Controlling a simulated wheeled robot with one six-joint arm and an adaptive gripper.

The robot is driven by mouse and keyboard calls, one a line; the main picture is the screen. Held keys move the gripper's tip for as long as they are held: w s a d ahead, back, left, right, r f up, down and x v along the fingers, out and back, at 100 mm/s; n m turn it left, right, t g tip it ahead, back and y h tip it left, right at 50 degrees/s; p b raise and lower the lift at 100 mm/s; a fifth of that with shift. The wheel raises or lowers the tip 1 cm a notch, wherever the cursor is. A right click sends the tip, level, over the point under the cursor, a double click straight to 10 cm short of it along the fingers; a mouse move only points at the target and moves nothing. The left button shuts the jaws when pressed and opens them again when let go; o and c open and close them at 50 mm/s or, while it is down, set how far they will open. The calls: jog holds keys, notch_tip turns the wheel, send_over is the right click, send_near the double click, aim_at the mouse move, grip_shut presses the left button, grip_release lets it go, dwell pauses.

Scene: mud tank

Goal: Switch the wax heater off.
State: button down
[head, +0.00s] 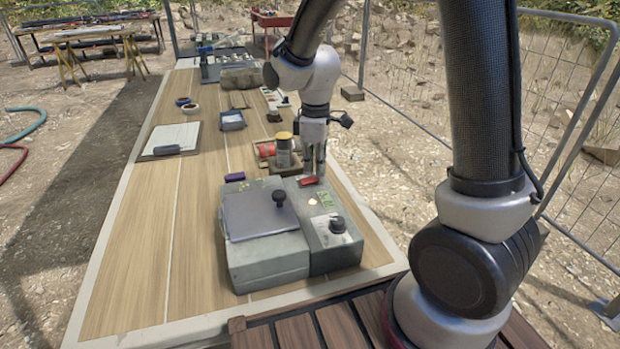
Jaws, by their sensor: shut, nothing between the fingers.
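The wax heater (265,262) is a grey-green box near the front end of the long table. It has a flat lid (258,212) with a black knob, which is closed. My gripper (314,174) points down at the red switch, shut and empty. Its fingertips are at or just behind the switch; I cannot tell whether they touch it. The switch's tilt is too small to read.
Behind the heater stand a yellow-topped jar (283,150) and a red spool, close to my gripper. A purple block (234,177) sits at the heater's back left. A clipboard (172,139) and a small blue tray (232,121) lie farther back. The table's left front is clear.

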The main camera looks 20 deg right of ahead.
aim_at(317, 178)
jog(key=shift+f, duration=0.65)
jog(key=shift+r, duration=3.55)
jog(key=shift+s+d+f+m, duration=0.15)
jog(key=shift+s+m, duration=0.2)
jog(key=shift+m, duration=0.35)
jog(key=shift+s+d+f+m+g, duration=0.1)
jog(key=shift+s+d+m+g, duration=0.15)
jog(key=shift+s+m, duration=0.3)
jog(key=shift+s+d+f+m+g, duration=0.1)
jog(key=shift+s+d+m+g, duration=0.2)
jog(key=shift+s, duration=0.35)
jog(key=s+d+r+m+t, duration=0.2)
jog(key=s+d+r+m, duration=0.2)
jog(key=s+d+r, duration=0.2)
jog(key=s+d+r+m+t, duration=0.3)
jog(key=s+d+r+m, duration=0.2)
jog(key=s, duration=0.6)
jog(key=shift+d+r, duration=0.65)
jog(key=shift+d, duration=0.6)
